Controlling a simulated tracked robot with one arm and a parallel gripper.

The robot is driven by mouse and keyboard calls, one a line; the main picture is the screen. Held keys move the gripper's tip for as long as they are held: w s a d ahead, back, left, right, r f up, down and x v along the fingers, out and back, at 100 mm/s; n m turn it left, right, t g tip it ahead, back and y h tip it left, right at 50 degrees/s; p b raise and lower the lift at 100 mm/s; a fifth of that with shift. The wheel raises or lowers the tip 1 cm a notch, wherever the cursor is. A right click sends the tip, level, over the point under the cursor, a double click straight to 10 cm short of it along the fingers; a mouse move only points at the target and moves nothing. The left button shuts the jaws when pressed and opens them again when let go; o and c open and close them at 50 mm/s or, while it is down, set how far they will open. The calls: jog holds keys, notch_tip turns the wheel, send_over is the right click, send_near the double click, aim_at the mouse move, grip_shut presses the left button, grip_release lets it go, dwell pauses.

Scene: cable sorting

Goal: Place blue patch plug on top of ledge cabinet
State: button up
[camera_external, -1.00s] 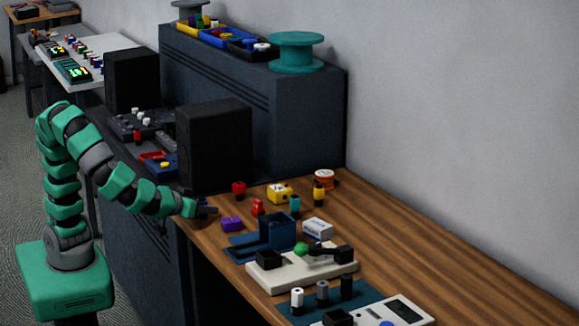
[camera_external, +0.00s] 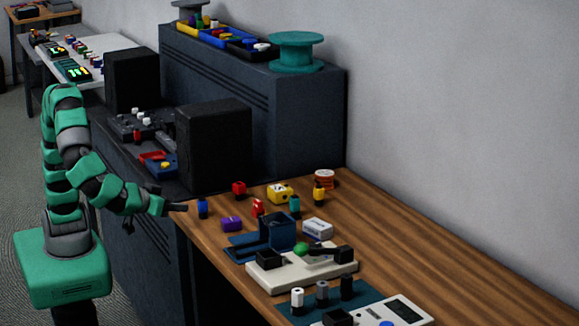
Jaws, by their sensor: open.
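The blue patch plug (camera_external: 202,208) stands upright near the left edge of the wooden desk, blue above and dark at its base. My gripper (camera_external: 178,208) is open and empty, just left of the plug with a small gap between them. Its fingers are small and dark in this view. A tall dark cabinet (camera_external: 310,120) stands against the wall behind the desk, with a bare strip of top near the teal spool. A lower dark cabinet (camera_external: 140,245) adjoins the desk on the left. I cannot tell which of the two is the ledge cabinet.
A teal spool (camera_external: 297,52) and trays (camera_external: 215,36) of small parts occupy the tall cabinet's top. A black box (camera_external: 214,145) stands below it. A purple block (camera_external: 231,224), a red plug (camera_external: 239,188) and a blue holder (camera_external: 277,232) are nearby. The desk's right side is clear.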

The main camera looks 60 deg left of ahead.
jog(key=shift+v, duration=0.9)
